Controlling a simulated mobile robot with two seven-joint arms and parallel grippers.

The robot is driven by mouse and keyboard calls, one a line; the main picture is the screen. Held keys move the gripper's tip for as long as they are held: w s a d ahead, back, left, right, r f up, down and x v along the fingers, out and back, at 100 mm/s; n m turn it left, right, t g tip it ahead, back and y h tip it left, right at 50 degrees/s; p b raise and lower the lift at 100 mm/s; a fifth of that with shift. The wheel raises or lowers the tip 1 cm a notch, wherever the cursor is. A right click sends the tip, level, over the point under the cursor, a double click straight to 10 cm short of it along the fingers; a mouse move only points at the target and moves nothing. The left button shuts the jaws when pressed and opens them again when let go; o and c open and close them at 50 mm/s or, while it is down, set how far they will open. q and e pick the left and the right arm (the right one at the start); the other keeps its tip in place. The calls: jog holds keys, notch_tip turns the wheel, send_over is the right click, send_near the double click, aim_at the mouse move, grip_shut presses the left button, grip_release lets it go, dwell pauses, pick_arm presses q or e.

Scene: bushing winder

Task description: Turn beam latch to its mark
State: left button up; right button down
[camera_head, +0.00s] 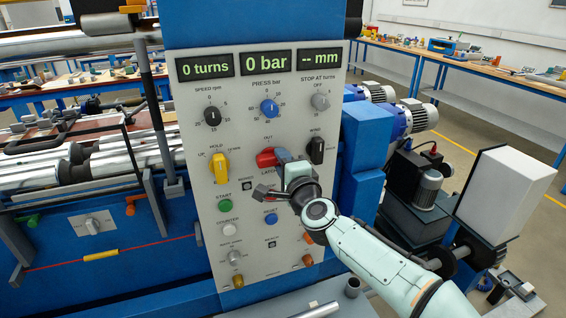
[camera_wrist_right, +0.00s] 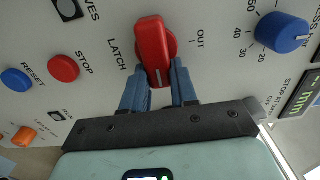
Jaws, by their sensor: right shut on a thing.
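The beam latch is a red knob (camera_head: 266,158) on the grey control panel, under the word OUT and above the word LATCH. In the wrist view the red knob (camera_wrist_right: 152,42) lies between LATCH and OUT, its handle long and slightly tilted, turned about sideways to the OUT mark line. My right gripper (camera_head: 281,158) reaches the knob from the right in the head view. In the wrist view its two blue fingers (camera_wrist_right: 158,84) are shut on the knob's near end, one on each side. Any mark behind the gripper is hidden. My left gripper is not in view.
A blue press knob (camera_head: 268,107) sits above, a black WIND knob (camera_head: 316,150) close to the right, and a yellow selector (camera_head: 220,167) to the left. Displays (camera_head: 265,62) read 0 turns and 0 bar. A blue housing (camera_head: 362,150) stands right of the panel.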

jog(key=c, duration=1.1)
grip_release()
jog(key=shift+r, duration=0.15)
jog(key=shift+o, duration=1.1)
jog(key=shift+a, duration=0.1)
jog(key=b+v, duration=0.3)
jog(key=v, duration=1)
jog(key=shift+s+b, duration=0.15)
jog(key=shift+b, duration=0.15)
